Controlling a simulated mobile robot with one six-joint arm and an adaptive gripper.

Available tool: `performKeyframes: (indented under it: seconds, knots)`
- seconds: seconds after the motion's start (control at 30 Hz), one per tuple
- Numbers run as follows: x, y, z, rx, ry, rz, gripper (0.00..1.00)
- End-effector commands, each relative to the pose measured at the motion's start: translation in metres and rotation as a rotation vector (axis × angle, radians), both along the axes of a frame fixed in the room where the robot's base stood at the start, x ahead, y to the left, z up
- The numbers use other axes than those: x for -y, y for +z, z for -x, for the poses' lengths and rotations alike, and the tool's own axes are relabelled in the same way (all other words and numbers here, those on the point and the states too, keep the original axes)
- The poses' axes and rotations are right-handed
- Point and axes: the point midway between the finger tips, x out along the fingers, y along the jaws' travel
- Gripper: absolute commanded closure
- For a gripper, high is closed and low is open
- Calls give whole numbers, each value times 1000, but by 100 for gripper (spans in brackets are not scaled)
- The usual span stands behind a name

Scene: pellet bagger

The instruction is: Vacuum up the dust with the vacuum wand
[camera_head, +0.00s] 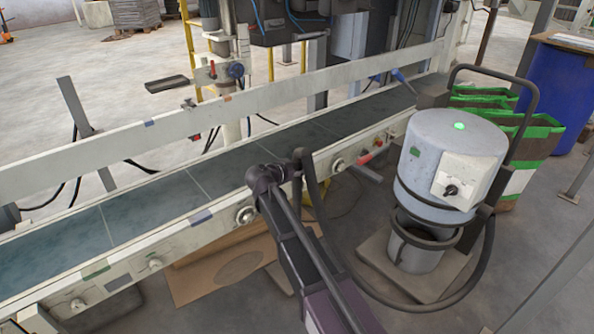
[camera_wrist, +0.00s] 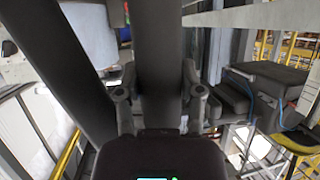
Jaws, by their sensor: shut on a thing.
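My gripper (camera_wrist: 160,103) shows in the wrist view with a finger on each side of a thick dark tube, shut on it. This tube looks like the vacuum wand (camera_wrist: 160,50); its far end is out of the wrist view. The grey vacuum (camera_head: 440,150) stands upright at the right in the head view, with a green light lit on top. Its black hose (camera_head: 400,307) loops along the floor and up towards my arm near the conveyor. My gripper's fingers cannot be made out in the head view. I cannot make out dust clearly in either view.
A conveyor with a dark belt (camera_head: 150,205) and pale side rails runs across the head view. A brown sheet (camera_head: 205,282) lies on the floor below it. Green-and-brown bags (camera_head: 535,140) and a blue drum (camera_head: 560,85) stand behind the vacuum. Machinery rises beyond the belt.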

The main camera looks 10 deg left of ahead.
Motion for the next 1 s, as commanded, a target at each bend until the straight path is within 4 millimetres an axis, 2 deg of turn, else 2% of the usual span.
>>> performKeyframes:
  seconds: [0.27,0.57,1.0]
  knots:
    - [0,-16,0,2,0,1,100]
    - [-19,-13,-18,2,0,1,100]
    - [-66,-13,-57,2,1,1,100]
